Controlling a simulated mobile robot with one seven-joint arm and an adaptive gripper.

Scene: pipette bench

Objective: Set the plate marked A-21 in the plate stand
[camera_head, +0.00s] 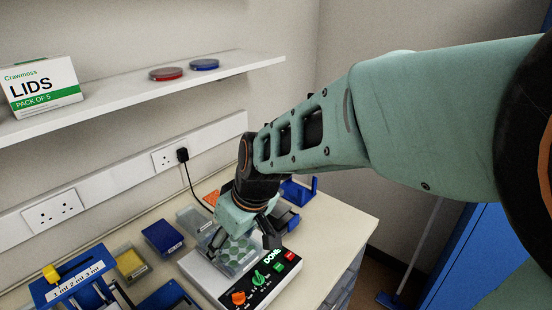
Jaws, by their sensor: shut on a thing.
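My gripper (246,240) points down over a white bench device and is shut on a clear plate with greenish round wells (238,254). The plate is at the device's top; I cannot tell whether it rests on it or is just above. No A-21 mark is readable on it. A blue frame with upright posts (311,188) stands behind and right of my gripper, partly hidden by my arm; it may be the plate stand.
The white device (203,272) has a DONE display and coloured knobs. Left of it are a blue labelled box (162,237), a yellow box (131,263) and a blue rack marked 1 ml 2 ml 3 ml (75,289). A wall shelf (120,113) overhangs the bench's back.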

